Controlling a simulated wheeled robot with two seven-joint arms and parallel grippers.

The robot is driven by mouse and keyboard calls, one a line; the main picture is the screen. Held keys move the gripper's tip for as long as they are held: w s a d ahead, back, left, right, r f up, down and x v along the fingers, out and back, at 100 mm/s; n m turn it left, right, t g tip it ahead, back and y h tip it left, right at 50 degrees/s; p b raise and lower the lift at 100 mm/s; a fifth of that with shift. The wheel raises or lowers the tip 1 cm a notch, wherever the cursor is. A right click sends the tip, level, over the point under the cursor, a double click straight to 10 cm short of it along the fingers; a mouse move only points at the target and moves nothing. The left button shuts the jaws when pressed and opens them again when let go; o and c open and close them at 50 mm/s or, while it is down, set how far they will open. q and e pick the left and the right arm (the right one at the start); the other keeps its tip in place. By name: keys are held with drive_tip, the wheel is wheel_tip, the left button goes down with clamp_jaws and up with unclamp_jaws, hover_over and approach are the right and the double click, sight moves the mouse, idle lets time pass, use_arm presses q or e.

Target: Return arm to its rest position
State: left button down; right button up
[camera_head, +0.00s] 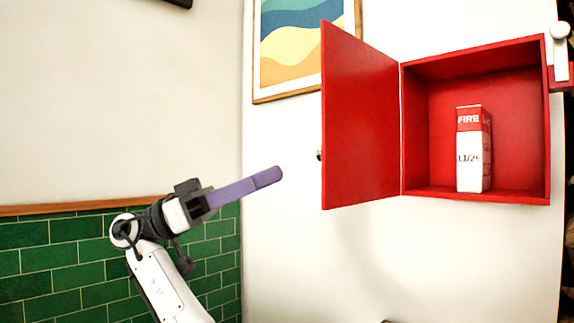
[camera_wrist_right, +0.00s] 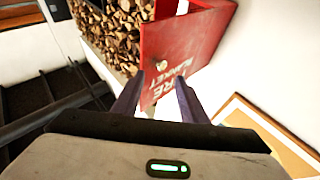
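My right gripper (camera_head: 266,178) is in the head view, left of the open red cabinet door (camera_head: 360,120) and apart from it. Its purple fingers point right and slightly up, and overlap from this side. In the right wrist view the two fingers of the gripper (camera_wrist_right: 158,84) stand apart with nothing held between them. The red door (camera_wrist_right: 190,45) with white "BLANKET" lettering shows beyond them. My left gripper is not in view.
The red wall cabinet (camera_head: 475,197) stands open with a red and white "FIRE" box (camera_head: 472,150) upright inside. A framed picture (camera_head: 300,45) hangs behind the door. Green tiles (camera_head: 60,262) cover the lower left wall. Stacked firewood (camera_wrist_right: 110,30) and stair-like dark steps (camera_wrist_right: 30,105) show in the wrist view.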

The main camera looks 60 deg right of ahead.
drive_tip(key=shift+w+a+f, duration=0.15)
drive_tip(key=shift+w+a, duration=0.05)
drive_tip(key=shift+a, duration=0.05)
idle(0.4)
